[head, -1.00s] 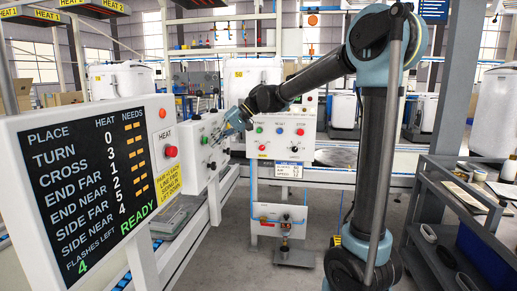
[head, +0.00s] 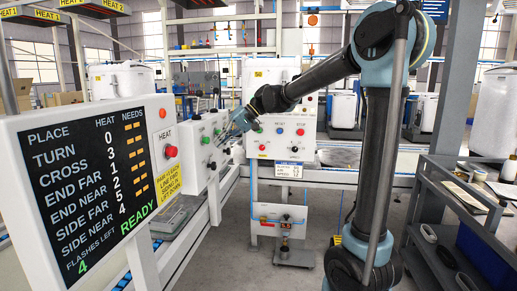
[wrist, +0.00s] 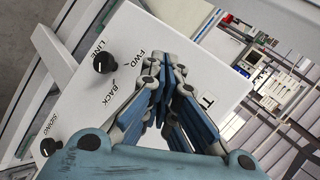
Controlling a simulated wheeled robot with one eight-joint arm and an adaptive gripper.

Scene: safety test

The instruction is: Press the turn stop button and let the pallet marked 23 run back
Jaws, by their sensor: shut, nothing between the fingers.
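My gripper (head: 234,130) is shut and empty, in front of a white control box (head: 198,150) at the centre left. The box carries a green button (head: 205,140) and dark knobs. In the wrist view my gripper (wrist: 168,65) hides part of the box's face (wrist: 92,100), where a LINE knob (wrist: 104,62) marked FWD and BACK and a SIDING knob (wrist: 49,146) show. A label starting with T is partly covered by the fingers. I cannot tell whether the fingers touch the box. No turn stop button is identifiable, and no number 23 is readable.
A large display board (head: 85,190) reads READY, with a red HEAT button (head: 171,151) beside it. Behind my gripper stands another white panel (head: 283,150) with a red button under STOP. A shelf cart (head: 455,215) is at right. Grey floor (head: 225,262) is open in front.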

